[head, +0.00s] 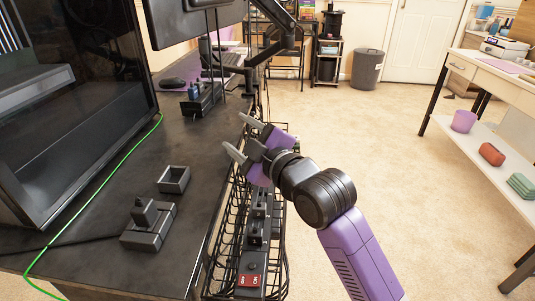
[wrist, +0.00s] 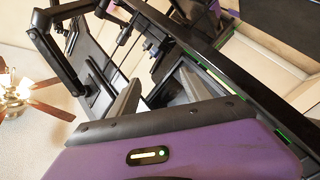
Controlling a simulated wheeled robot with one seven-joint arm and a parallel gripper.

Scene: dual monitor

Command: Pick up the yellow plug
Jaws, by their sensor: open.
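I cannot make out a yellow plug in either view. My gripper (head: 243,137) is open and empty, above the desk's right edge and the far end of the wire basket. Its two grey fingers point left over the desk. They also show in the wrist view (wrist: 160,96), with nothing between them. A black power strip (head: 251,265) with a red switch at its near end lies in the basket below my gripper, with black plugs in it. My gripper and arm hide its far part.
The wire basket (head: 225,240) hangs along the desk edge.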

